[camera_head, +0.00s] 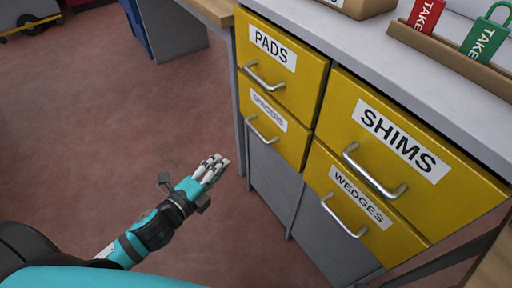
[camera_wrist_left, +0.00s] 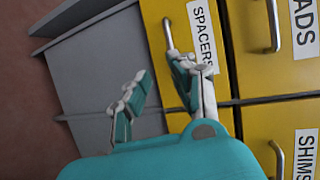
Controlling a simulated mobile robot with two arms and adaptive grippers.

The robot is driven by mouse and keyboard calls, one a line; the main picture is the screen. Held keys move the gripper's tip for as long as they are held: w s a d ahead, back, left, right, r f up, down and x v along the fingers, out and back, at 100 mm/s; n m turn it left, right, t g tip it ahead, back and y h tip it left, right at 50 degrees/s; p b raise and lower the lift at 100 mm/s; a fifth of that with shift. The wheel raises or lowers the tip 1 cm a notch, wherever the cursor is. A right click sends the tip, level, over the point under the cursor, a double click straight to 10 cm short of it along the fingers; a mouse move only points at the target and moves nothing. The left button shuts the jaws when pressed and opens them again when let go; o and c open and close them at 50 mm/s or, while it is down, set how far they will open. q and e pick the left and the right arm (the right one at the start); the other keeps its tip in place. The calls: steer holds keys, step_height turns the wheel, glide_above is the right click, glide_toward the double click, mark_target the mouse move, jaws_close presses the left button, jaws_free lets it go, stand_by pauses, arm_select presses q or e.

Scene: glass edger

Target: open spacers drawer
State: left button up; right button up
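The spacers drawer (camera_head: 275,124) is the yellow lower left drawer of the cabinet in the head view. Its front sits flush with the others, and its label reads SPACERS. Its silver handle (camera_head: 262,130) is a bar on the front; it also shows in the left wrist view (camera_wrist_left: 169,33). My left gripper (camera_head: 214,166) is in front of and to the left of the drawer in the head view, apart from the handle. In the left wrist view (camera_wrist_left: 160,88) its two fingers are spread with nothing between them. My right gripper is in neither view.
The pads drawer (camera_head: 283,68) is above, the shims drawer (camera_head: 390,140) and wedges drawer (camera_head: 365,205) to the right, all shut. Grey panels (camera_head: 272,178) lie below. A counter (camera_head: 370,45) overhangs the drawers. The red floor at left is mostly clear.

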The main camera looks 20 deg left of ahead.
mark_target(256, 131)
arm_select(q)
steer(key=x, duration=0.5)
steer(key=r+b+x, duration=0.1)
steer(key=x, duration=0.5)
steer(key=d+x, duration=0.1)
steer(key=x, duration=0.5)
steer(key=shift+d+r+b, duration=0.1)
steer(key=shift+r+b, duration=0.2)
steer(key=shift+b, duration=0.05)
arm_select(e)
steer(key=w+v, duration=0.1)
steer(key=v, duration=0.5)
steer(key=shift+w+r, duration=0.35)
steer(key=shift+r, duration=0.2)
arm_select(q)
jaws_close()
